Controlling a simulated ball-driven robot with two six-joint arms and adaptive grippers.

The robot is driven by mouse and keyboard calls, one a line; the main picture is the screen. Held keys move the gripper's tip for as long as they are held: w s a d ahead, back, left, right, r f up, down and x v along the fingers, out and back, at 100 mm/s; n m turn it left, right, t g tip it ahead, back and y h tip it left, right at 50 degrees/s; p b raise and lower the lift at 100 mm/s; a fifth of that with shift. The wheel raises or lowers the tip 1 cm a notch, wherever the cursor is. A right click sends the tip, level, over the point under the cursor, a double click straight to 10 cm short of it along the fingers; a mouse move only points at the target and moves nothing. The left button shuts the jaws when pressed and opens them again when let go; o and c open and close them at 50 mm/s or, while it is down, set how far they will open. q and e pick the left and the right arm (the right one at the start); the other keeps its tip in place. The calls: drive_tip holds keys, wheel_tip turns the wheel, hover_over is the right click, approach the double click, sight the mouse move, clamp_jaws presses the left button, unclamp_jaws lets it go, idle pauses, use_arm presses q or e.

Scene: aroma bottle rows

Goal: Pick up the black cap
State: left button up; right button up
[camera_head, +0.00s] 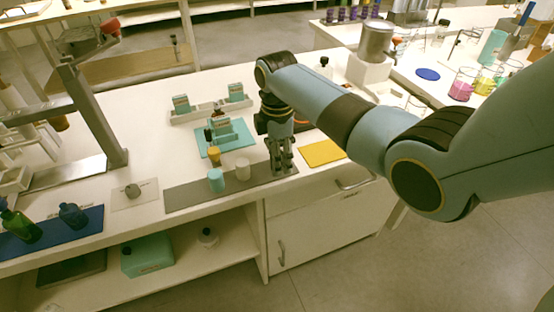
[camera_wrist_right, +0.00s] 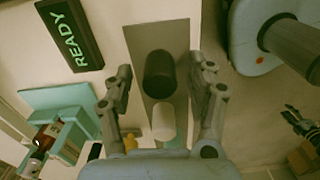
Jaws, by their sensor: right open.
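The black cap (camera_wrist_right: 160,72) stands on a grey mat (camera_wrist_right: 150,30) in the right wrist view, between and slightly beyond the open fingers. A white cap (camera_wrist_right: 163,122) is beside it, nearer the wrist. In the head view the grey mat (camera_head: 190,198) lies along the table's front edge. The white cap (camera_head: 243,170) and a teal cap (camera_head: 215,180) stand on it. My right gripper (camera_head: 282,168) points down over the mat's right end and is open and empty. It hides the black cap there.
A teal mat (camera_head: 243,139) with a small rack lies behind the caps. A yellow mat (camera_head: 322,153) is to the right. A dark READY sign (camera_wrist_right: 70,35) stands near the grey mat. A blue mat (camera_head: 80,222) with bottles is at the far left.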

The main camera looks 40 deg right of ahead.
drive_tip(key=c, duration=0.8)
